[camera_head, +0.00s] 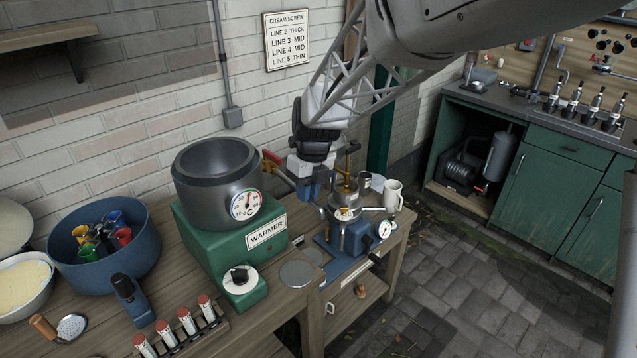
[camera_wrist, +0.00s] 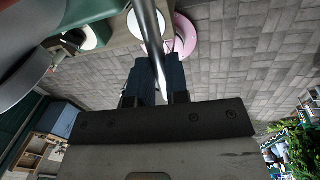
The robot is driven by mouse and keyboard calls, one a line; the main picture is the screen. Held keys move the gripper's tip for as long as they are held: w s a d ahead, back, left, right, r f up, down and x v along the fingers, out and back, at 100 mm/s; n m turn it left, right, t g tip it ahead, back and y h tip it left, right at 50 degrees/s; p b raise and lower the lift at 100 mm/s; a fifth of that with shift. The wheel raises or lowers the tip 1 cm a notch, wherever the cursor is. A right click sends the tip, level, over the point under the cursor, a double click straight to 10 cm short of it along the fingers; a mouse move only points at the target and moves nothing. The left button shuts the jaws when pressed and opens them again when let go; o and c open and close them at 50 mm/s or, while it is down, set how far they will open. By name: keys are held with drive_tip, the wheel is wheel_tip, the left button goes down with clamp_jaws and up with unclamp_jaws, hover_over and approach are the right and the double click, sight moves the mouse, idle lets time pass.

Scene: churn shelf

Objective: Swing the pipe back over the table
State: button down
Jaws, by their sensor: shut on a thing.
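My gripper (camera_head: 313,192) is at the right side of the warmer, beside the small brass-topped machine (camera_head: 345,205) on the table. In the wrist view my gripper (camera_wrist: 157,80) has its dark fingers closed around a shiny metal pipe (camera_wrist: 149,25). The pipe runs from the top of that view down between the fingers. In the head view the pipe is mostly hidden by the gripper and I cannot make out its full length. The wooden table (camera_head: 270,335) lies below, with its right edge just past the machine.
The green warmer (camera_head: 205,245) carries a dark pot (camera_head: 212,180) close left of my gripper. A white mug (camera_head: 393,195) and a dial (camera_head: 385,229) stand by the machine. A blue tub (camera_head: 125,270) of coloured cups is at left. Open paved floor (camera_head: 450,290) lies right of the table.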

drive_tip(key=shift+s+a+m, duration=0.45)
drive_tip(key=shift+a+m, duration=0.15)
drive_tip(key=shift+a, duration=0.1)
drive_tip(key=shift+s+a+m, duration=0.4)
drive_tip(key=shift+a+m, duration=0.2)
drive_tip(key=shift+a, duration=0.05)
drive_tip(key=c, duration=1.1)
unclamp_jaws()
drive_tip(key=shift+r, duration=0.1)
wheel_tip(320, 180, up, 8)
drive_tip(key=d, duration=0.1)
drive_tip(key=shift+w+f, duration=0.2)
drive_tip(key=shift+w, duration=0.05)
